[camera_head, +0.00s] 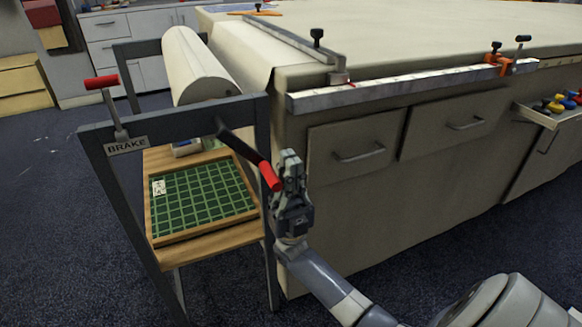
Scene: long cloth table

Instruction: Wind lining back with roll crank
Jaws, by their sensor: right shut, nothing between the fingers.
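The cream lining roll (192,65) lies in a dark frame (185,119) at the left end of the table. Cream lining (236,52) runs from the roll onto the tabletop. The roll crank (243,150) is a dark arm with a red handle (269,177), slanting down to the right at the frame's near corner. My right gripper (290,160) is shut and empty, pointing up just right of the red handle. I cannot tell whether it touches the handle. A brake lever with a red grip (102,82) stands above the BRAKE label (127,146). My left gripper is out of view.
A wooden shelf with a green gridded mat (203,195) sits inside the frame. The long cloth table (430,35) has metal rulers, clamps and closed drawers (357,150). An open drawer (556,112) with coloured items juts out at right. Floor is clear at left.

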